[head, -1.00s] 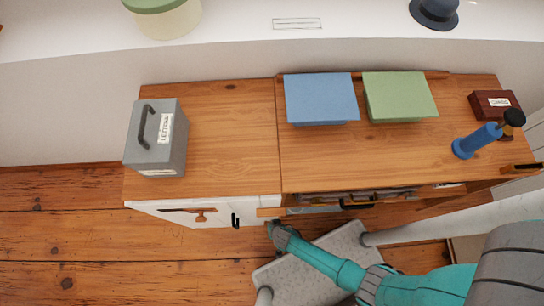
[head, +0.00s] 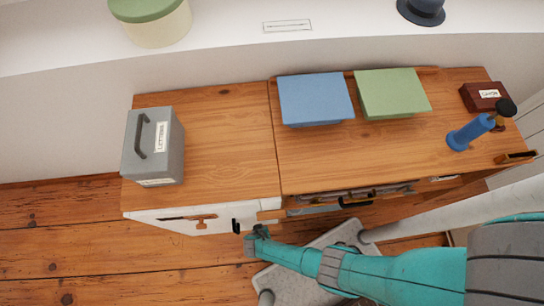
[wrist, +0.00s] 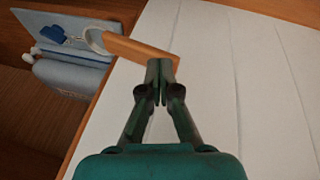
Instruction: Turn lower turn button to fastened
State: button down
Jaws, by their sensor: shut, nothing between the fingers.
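A wooden turn button (wrist: 138,50) shows in the wrist view as a short orange-brown bar. It lies across the left edge of a white panel (wrist: 225,90) and sticks out past it. My gripper (wrist: 160,64) is shut and empty, its fingertips overlapping the bar's right part in the picture. I cannot tell whether they touch it, or whether this is the lower button. In the head view, a wooden bar (head: 269,214) sits by the cabinet's front top edge, and my gripper (head: 257,231) is just below it, near a black handle (head: 236,226).
A blue panel with a pale ring (wrist: 95,40) stands left of the white panel in the wrist view. Wooden floor (head: 70,250) is clear at left.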

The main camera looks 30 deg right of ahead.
jog(key=shift+w+a+f, duration=0.1)
jog(key=shift+a+f, duration=0.2)
jog(key=shift+f, duration=0.05)
dwell(0.3)
jog(key=shift+d, duration=0.15)
dwell(0.4)
jog(key=shift+s+d+f, duration=0.1)
jog(key=shift+s+d, duration=0.3)
jog(key=shift+d, duration=0.3)
